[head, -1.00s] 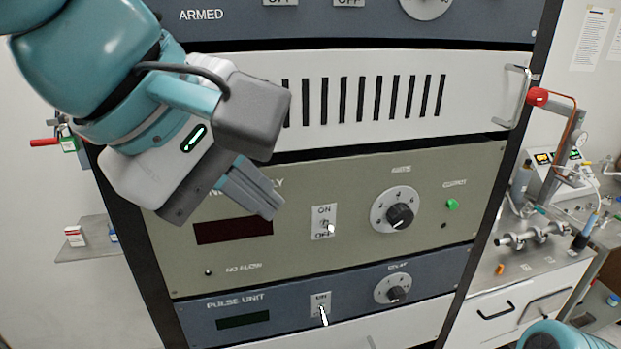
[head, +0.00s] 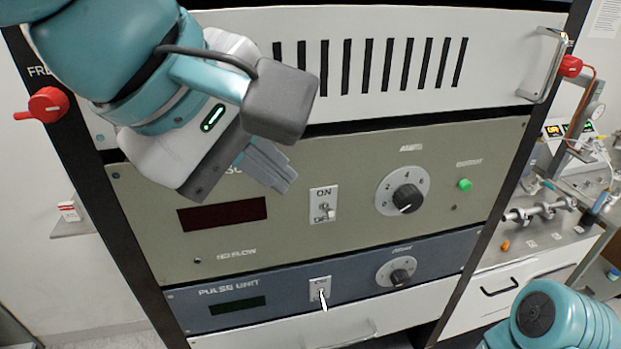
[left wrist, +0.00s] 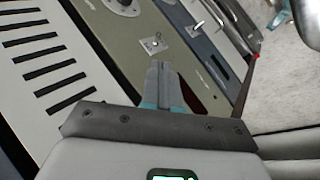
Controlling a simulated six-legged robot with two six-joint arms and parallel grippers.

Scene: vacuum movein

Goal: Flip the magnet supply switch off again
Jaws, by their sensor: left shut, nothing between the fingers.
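The magnet supply panel (head: 330,245) is the olive-grey unit in the rack, partly covered by my left arm. Its switch (head: 326,212) sits on a white plate marked ON above and OFF below, and the lever tip points down toward OFF. The switch also shows in the left wrist view (left wrist: 153,44), ahead of the fingertips. My left gripper (head: 285,183) is shut and empty, up and left of the switch and apart from it. It also shows in the left wrist view (left wrist: 160,66). My right gripper is not in view.
A blue pulse unit (head: 290,304) with its own switch (head: 321,294) is below. A dial (head: 403,198) and green button (head: 465,185) lie right of the supply switch. A vented white panel (head: 480,80) is above. A side bench (head: 560,240) stands right.

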